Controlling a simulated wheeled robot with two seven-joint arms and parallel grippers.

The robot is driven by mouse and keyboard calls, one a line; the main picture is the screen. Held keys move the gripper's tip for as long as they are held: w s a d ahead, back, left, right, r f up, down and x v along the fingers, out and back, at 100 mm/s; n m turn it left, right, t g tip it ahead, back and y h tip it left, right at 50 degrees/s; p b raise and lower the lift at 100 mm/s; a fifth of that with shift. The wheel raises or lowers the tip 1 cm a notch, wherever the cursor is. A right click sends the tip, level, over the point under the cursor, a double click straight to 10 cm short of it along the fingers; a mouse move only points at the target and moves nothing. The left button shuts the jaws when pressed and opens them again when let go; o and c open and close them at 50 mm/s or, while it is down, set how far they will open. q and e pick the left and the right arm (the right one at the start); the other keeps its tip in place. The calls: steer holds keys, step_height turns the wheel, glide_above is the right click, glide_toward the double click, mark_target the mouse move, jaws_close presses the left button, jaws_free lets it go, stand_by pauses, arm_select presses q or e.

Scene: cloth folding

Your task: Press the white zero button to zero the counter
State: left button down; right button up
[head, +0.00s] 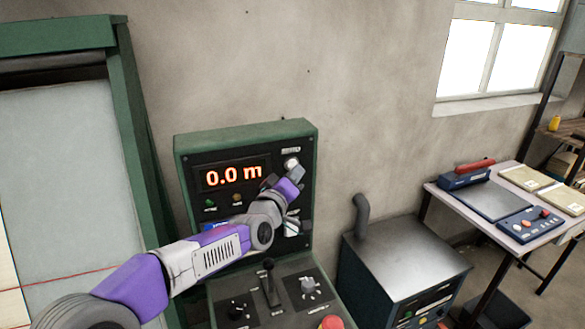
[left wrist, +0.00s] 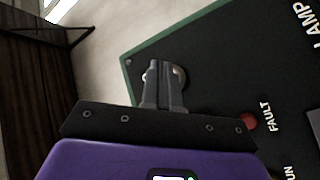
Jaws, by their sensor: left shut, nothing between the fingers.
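The counter display (head: 233,174) on the green-framed control panel reads "0.0 m" in lit orange digits. The round white button (head: 291,164) sits at the panel's upper right, under a small label. My left gripper (head: 297,173) is shut and empty, with its fingertips right at the white button. In the left wrist view, the shut fingers (left wrist: 161,72) cover the middle of the button, and its pale rim (left wrist: 180,76) shows beside them. I cannot tell whether the fingertips touch it or whether it is pressed in. My right gripper is not in view.
Below the display are small indicator lamps; a red lamp marked FAULT (left wrist: 248,121) shows in the left wrist view. The lower console has a lever (head: 269,283), knobs and a red button (head: 331,322). A grey cabinet (head: 405,262) and a side table (head: 450,196) stand to the right.

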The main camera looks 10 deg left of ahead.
arm_select(q)
steer(key=shift+s+d+b, duration=0.2)
steer(key=shift+s+d, duration=0.5)
steer(key=shift+s, duration=0.35)
steer(key=shift+s+d+b, duration=0.2)
steer(key=shift+s+d, duration=0.5)
steer(key=shift+s, duration=0.35)
